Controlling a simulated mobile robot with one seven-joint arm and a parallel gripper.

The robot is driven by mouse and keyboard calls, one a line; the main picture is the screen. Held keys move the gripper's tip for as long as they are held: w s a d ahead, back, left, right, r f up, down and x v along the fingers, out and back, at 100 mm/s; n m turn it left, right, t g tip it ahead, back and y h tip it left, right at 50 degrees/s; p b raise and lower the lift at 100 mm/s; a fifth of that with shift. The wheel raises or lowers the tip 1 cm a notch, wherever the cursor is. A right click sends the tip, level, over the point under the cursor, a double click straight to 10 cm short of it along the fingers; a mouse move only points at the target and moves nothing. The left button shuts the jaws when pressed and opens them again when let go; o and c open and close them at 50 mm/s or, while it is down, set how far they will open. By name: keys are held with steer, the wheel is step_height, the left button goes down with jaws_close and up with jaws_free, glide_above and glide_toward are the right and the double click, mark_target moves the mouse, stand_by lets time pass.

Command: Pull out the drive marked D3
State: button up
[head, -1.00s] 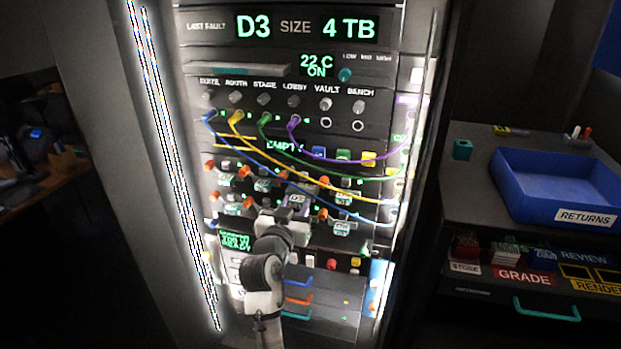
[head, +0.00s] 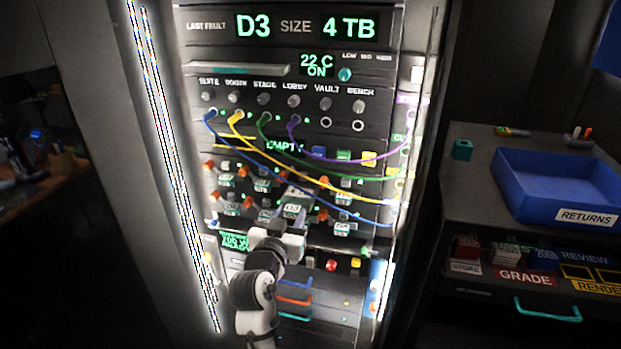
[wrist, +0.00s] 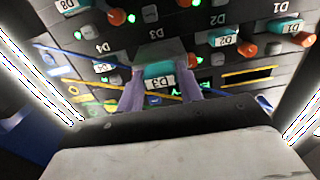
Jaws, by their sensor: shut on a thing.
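The drive marked D3 (head: 293,208) stands out from its bay in the rack, its body showing behind the front label. It also shows in the wrist view, upside down, with a teal handle and a white D3 label (wrist: 160,83). My gripper (head: 287,222) is shut on its handle, one finger on each side, as the wrist view (wrist: 163,74) shows. How much of the drive is still inside the bay is hidden. The rack's own D3 mark (wrist: 155,34) shows behind it.
Drives D2 (wrist: 223,41) and D4 (wrist: 103,67) sit close on either side. Blue, yellow, green and purple cables hang across the rack front; the yellow cable (head: 300,175) passes close to the drive. A blue RETURNS tray (head: 513,193) stands on the cabinet at right.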

steer(key=b+v, duration=0.1)
steer(key=v, duration=0.7)
stand_by(1.1)
stand_by(0.4)
